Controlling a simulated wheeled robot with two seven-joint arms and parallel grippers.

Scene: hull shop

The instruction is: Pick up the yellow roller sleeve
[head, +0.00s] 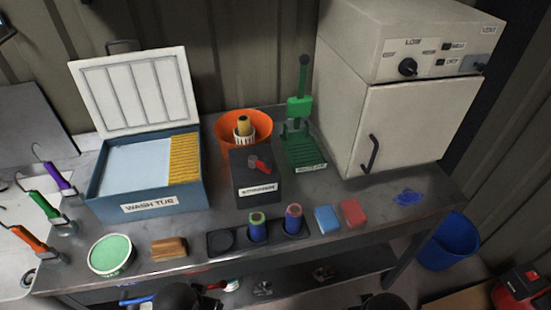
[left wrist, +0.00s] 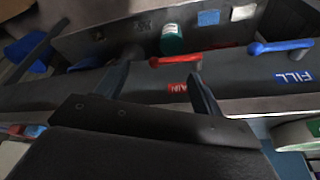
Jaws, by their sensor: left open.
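The yellow roller sleeve (head: 243,124) stands upright in a white slotted basket (head: 244,138) inside the orange bowl (head: 262,124), behind the black control box (head: 255,184) on the bench. My left gripper (left wrist: 158,84) is open in the left wrist view, with nothing between its fingers. It faces the bench front, near a red handle (left wrist: 175,61) marked as a drain and a blue handle (left wrist: 280,46) marked FILL. The sleeve is not in the left wrist view. Dark rounded parts of mine show at the bottom of the head view; no right gripper fingers show.
The open wash tub (head: 150,203) stands left of the bowl. A green press (head: 301,145) and a pale cabinet (head: 418,125) stand to its right. A black tray (head: 222,240) with two coloured rollers, sponges (head: 352,212) and a green-topped tin (head: 111,254) line the front.

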